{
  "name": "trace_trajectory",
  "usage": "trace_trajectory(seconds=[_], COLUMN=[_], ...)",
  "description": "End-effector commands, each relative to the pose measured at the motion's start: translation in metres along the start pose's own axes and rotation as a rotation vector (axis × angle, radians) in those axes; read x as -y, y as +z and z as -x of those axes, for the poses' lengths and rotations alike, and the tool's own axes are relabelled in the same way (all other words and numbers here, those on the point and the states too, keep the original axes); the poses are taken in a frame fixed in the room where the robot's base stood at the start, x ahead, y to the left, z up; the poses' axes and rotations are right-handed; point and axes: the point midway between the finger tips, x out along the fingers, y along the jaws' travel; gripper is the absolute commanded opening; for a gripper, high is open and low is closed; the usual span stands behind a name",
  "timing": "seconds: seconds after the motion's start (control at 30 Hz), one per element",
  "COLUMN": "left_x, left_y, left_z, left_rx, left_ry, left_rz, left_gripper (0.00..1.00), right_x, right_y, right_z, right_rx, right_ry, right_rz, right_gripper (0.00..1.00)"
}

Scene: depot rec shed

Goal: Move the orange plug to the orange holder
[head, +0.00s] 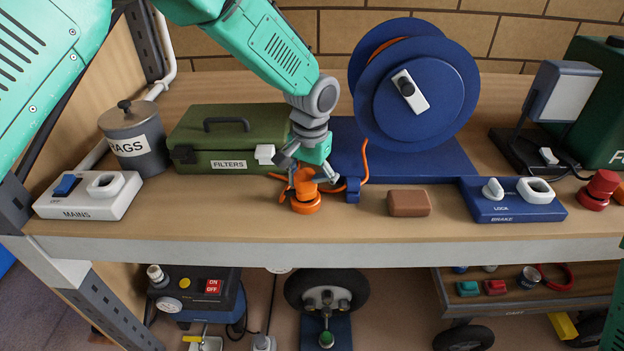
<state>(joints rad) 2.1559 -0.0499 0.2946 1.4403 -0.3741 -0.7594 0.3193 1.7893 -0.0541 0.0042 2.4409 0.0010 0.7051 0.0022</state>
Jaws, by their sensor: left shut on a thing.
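The orange plug (304,190) stands upright near the front of the workbench, left of its middle. My left gripper (305,178) points down and is shut on its upper part, with the fingers on either side. The wider orange round base is at bench level; I cannot tell whether it is part of the plug or a separate piece under it. An orange cable (364,162) loops beside the plug towards the blue reel. A cut-off orange thing (619,193) shows at the right edge; I cannot tell whether it is the orange holder. My right gripper is not in view.
The blue cable reel (415,90) stands behind, right of the gripper. A green FILTERS box (225,130) is close on the left. A brown block (408,203), blue BRAKE panel (510,212) and red button (600,188) line the front right. A white MAINS panel (90,203) is far left.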

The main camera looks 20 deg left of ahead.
Motion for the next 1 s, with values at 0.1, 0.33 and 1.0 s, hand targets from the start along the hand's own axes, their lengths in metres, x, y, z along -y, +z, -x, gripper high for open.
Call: trace_trajectory(seconds=[0.1, 0.33, 1.0], left_x=[0.0022, 0.0011, 0.0015], left_y=[-0.0003, 0.0004, 0.0014], left_z=[0.0020, 0.0016, -0.0023], left_rx=[-0.005, -0.004, 0.004], left_ry=[0.005, 0.006, 0.005], left_rz=[0.000, 0.000, -0.001], left_gripper=[0.02, 0.94, 0.94], right_x=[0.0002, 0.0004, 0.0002], right_y=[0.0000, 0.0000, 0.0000], right_z=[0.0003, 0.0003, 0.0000], right_rx=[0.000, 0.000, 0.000], right_ry=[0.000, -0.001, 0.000], right_rz=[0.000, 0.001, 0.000], right_gripper=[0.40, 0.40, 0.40])
